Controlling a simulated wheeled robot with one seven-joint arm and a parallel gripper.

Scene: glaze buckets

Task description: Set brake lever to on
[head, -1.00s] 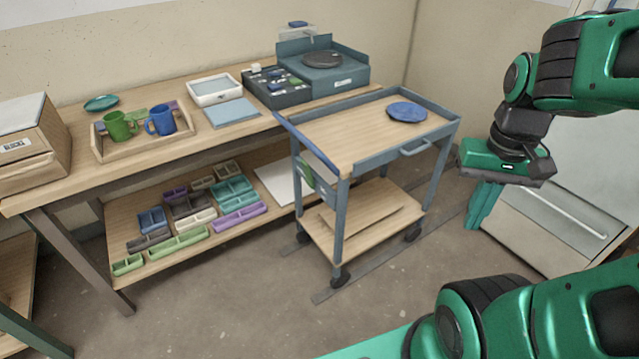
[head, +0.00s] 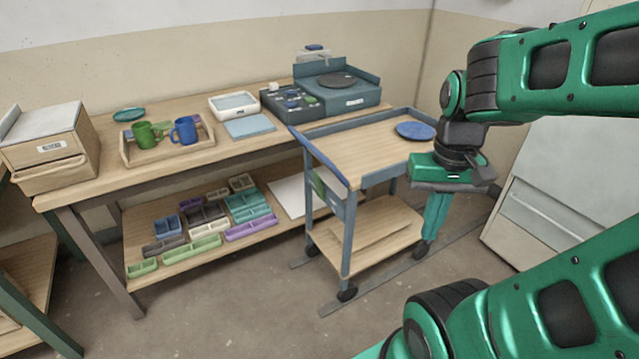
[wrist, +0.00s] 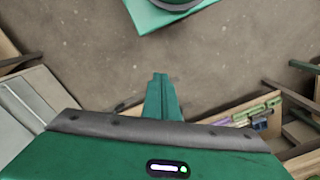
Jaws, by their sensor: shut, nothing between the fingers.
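The cart (head: 352,150) stands in front of the long workbench, with a wooden top in a blue-grey frame. A long blue bar (head: 318,157) runs along its left end, and a green part (head: 320,187) with a pale panel hangs below it. I cannot tell which of these is the brake lever or how it is set. My gripper (head: 431,236) is shut and empty, pointing down near the cart's right end, and hides part of that end. Its closed fingers also show in the wrist view (wrist: 160,82), over bare floor.
A blue plate (head: 415,131) lies on the cart top. The workbench (head: 95,178) bears a tray (head: 130,153) with mugs and a turntable unit (head: 340,88); its lower shelf holds several coloured bins. A grey cabinet (head: 555,190) stands at the right. The floor in front is clear.

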